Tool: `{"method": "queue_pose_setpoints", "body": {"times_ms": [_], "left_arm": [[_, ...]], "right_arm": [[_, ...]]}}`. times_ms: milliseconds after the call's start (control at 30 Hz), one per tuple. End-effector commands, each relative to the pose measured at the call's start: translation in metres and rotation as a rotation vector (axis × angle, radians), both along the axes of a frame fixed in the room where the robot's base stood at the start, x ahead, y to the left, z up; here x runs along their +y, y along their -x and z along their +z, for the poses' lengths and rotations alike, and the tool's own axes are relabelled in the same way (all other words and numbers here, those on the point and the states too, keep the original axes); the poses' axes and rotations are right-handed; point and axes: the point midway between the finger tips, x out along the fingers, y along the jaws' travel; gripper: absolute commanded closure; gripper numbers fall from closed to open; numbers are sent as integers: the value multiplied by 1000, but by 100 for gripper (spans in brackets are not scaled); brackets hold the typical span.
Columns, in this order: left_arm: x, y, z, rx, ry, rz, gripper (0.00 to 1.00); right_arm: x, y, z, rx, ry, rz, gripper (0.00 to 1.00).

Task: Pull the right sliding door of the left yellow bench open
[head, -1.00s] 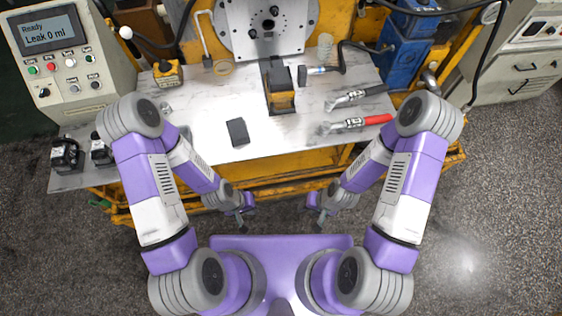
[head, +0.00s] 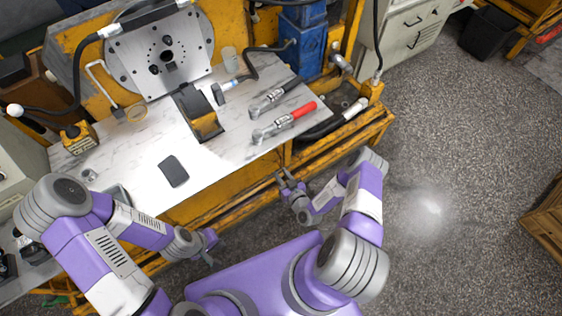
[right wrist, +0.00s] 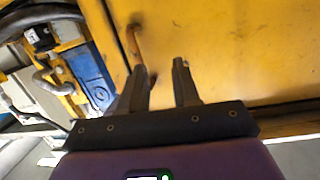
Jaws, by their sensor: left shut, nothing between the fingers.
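The yellow bench (head: 352,130) with a light worktop fills the upper left of the head view. Its front lies mostly under the worktop edge, so the sliding doors are hard to make out there. In the right wrist view a plain yellow panel (right wrist: 215,45) fills the upper middle, with a thin brownish upright bar (right wrist: 133,45), perhaps a handle. My right gripper (head: 285,178) is open and empty at the bench's front; its two fingers (right wrist: 163,80) point at the panel, the bar near the left finger. My left gripper (head: 209,255) is shut and empty, lower, before the bench.
A grey cabinet (head: 405,35) and a black bin (head: 487,33) stand at the back right.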

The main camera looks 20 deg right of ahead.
Motion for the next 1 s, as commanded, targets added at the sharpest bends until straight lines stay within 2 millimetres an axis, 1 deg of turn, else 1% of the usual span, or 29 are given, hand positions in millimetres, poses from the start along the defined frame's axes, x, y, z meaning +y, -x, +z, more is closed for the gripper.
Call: {"method": "queue_pose_setpoints", "body": {"times_ms": [33, 100, 167, 267, 367, 600, 700, 833, 1000], "left_arm": [[0, 0, -2, 0, 0, 0, 100], [0, 0, -3, 0, 0, 0, 100], [0, 0, -3, 0, 0, 0, 100], [0, 0, -5, 0, 0, 0, 100], [0, 0, -8, 0, 0, 0, 100], [0, 0, -19, 0, 0, 0, 100], [0, 0, -22, 0, 0, 0, 100], [0, 0, -23, 0, 0, 0, 100], [0, 0, -23, 0, 0, 0, 100]], "right_arm": [[-9, 4, -3, -62, 23, -37, 69], [-17, 8, -1, -133, 54, -71, 69], [-21, 11, 0, -170, 71, -91, 69], [-24, 8, 2, -198, 84, -103, 69], [-24, -3, 2, -202, 85, -102, 69], [-25, -42, 2, -200, 83, -102, 69], [-25, -54, 1, -199, 82, -101, 69], [-25, -62, 2, -196, 81, -100, 69], [-25, -64, 2, -195, 81, -101, 69]]}}
